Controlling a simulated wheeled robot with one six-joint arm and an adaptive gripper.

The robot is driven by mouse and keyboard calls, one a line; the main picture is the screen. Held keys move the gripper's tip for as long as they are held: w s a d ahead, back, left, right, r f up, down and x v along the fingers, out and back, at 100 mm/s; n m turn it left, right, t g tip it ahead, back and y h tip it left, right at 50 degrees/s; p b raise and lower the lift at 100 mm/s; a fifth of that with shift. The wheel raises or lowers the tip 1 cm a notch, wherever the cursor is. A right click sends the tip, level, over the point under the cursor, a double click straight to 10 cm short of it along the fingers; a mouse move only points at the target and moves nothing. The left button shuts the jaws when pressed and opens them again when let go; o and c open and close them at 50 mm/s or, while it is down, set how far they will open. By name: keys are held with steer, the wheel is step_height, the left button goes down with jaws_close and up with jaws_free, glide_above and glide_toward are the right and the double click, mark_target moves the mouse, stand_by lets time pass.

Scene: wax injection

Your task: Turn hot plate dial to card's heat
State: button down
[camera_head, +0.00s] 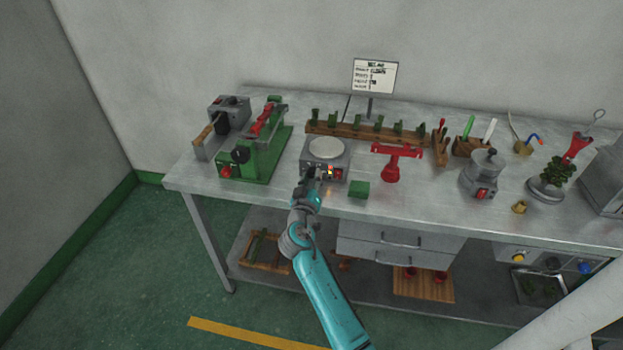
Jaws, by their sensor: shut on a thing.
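The hot plate (326,150) is a grey box with a round pale plate on top, near the front of the metal bench. Its front has small red and yellow lit spots. My gripper (314,174) is at the left part of that front, shut on what appears to be the dial. The dial itself is hidden behind my gripper, so its setting cannot be read. The card (375,76) is a white sign on a stand at the back of the bench. It has several lines of dark text, too small to read.
A green clamp machine (254,155) stands left of the hot plate. A green block (359,188) and a red stand (391,172) are close on its right. A wooden rack (345,131) with green pieces lies behind. A grey pot (483,175) is farther right.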

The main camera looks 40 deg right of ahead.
steer(key=shift+f+m, duration=0.1)
steer(key=shift+m, duration=1.2)
steer(key=c, duration=0.8)
jaws_free()
steer(key=v, duration=1.2)
steer(key=shift+f, duration=0.1)
